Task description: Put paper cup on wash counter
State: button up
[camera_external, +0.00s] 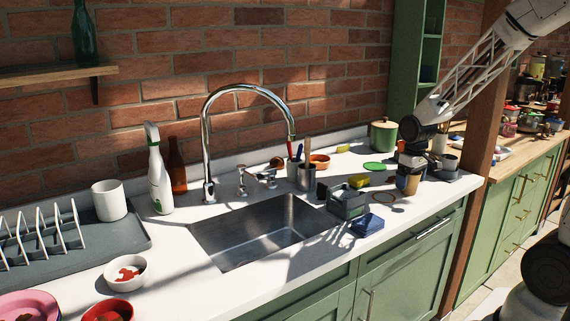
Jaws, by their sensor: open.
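A small tan-brown cup (408,184), which looks like the paper cup, is upright at the right part of the white wash counter (290,262), near the front edge. My gripper (412,166) comes down from the upper right and is right at the top of this cup. It is open. The fingers are dark and small here, so I cannot tell whether they surround the cup's rim or touch it.
A steel sink (262,235) with a tall faucet (207,140) is left of the cup. A grey caddy (347,204), blue sponge (367,224) and grey mug (449,162) are close by. A green pot (383,136) stands behind. A wooden post (482,125) is at the right.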

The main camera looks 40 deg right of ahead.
notch_tip(320, 180, up, 12)
jog(key=shift+r, duration=0.15)
dwell(0.7)
jog(key=shift+s, duration=0.1)
dwell(0.4)
jog(key=s+a+r+t, duration=0.1)
jog(key=s+a+r, duration=0.1)
jog(key=s, duration=0.8)
jog(key=s+a+r+t, duration=0.1)
jog(key=s+r, duration=0.3)
jog(key=s, duration=0.6)
jog(key=shift+s+a+t, duration=0.15)
jog(key=shift+a+t, duration=0.15)
jog(key=shift+a, duration=0.25)
